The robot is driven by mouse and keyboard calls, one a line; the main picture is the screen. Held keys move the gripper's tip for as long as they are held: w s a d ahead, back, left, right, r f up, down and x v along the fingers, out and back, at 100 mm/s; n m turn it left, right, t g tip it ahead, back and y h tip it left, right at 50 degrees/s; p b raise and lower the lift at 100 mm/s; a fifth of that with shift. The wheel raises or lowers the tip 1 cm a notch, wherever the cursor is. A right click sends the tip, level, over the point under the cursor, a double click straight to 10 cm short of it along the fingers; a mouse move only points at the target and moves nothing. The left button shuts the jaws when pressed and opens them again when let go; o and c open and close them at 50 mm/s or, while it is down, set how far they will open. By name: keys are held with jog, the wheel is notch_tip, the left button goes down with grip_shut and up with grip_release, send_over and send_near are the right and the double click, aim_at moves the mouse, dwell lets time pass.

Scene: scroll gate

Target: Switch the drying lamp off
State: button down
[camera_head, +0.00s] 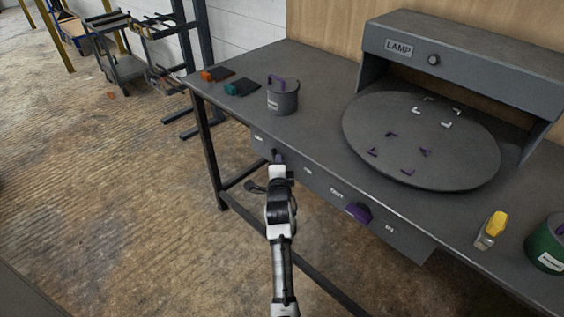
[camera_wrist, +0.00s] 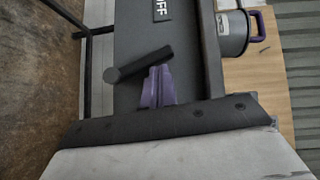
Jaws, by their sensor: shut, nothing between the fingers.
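The grey lamp housing (camera_head: 465,65), marked LAMP, stands at the back right of the bench; no glow shows under it, and a small round grey fitting (camera_head: 433,59) sits on its front. My gripper (camera_head: 277,158) is at the left part of the front panel (camera_head: 318,183). In the wrist view its purple fingertips (camera_wrist: 158,88) are shut with nothing between them. They are close to a dark bar-shaped lever (camera_wrist: 140,62) on the panel; I cannot tell if they touch it. A label (camera_wrist: 161,10) ending in FF is partly cut off beyond the lever.
A purple handle (camera_head: 358,212) is between the OUT and IN labels. A round turntable (camera_head: 420,140) is under the lamp. A grey pot (camera_head: 282,97) with a purple handle, orange and teal pieces, a yellow-topped item (camera_head: 493,228) and a green pot (camera_head: 548,245) stand on the bench.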

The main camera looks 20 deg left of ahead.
jog(key=shift+w+a+n+g+h+b, duration=0.3)
jog(key=shift+a+n+g+h+b, duration=0.15)
jog(key=shift+a, duration=0.4)
jog(key=shift+r, duration=0.15)
jog(key=shift+r, duration=0.1)
